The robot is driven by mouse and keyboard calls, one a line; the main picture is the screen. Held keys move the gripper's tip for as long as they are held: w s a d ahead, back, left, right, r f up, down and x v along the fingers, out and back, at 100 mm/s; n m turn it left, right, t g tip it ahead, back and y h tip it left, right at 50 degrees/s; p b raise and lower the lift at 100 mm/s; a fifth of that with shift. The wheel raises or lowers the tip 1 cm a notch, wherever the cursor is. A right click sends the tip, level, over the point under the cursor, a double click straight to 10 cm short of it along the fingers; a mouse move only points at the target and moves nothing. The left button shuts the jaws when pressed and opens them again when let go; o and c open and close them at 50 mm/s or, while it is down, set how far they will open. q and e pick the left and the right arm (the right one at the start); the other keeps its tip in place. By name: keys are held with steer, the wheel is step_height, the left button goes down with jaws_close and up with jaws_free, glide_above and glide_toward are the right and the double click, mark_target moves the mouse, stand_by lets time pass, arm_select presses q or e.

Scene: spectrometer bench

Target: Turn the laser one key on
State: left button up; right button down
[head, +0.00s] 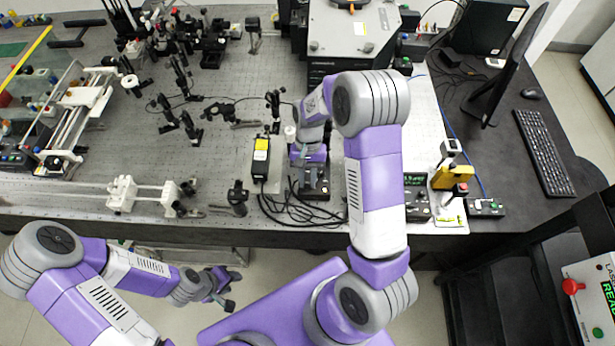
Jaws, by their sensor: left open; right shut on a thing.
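My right gripper (312,176) points down over a small black control box (317,192) near the front edge of the bench. It is shut on a small part at that box, which I take to be the laser one key. The key and its angle are hidden under my gripper and wrist. A black box with a yellow label (261,157), which looks like a laser unit, stands just left of it. My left gripper (230,290) is open and empty, low in front of the bench and away from the box.
Black cables (290,213) lie around the box. Optical posts (185,120) stand to the left and a large grey instrument (350,35) behind. A control box with a green display (416,182) and a yellow device (447,178) are to the right. A monitor (508,70) and keyboard (543,152) stand further right.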

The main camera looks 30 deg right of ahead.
steer(key=c, duration=1)
jaws_free()
steer(key=shift+o, duration=0.2)
steer(key=v, duration=0.7)
steer(key=shift+r, duration=0.35)
steer(key=shift+d, duration=0.1)
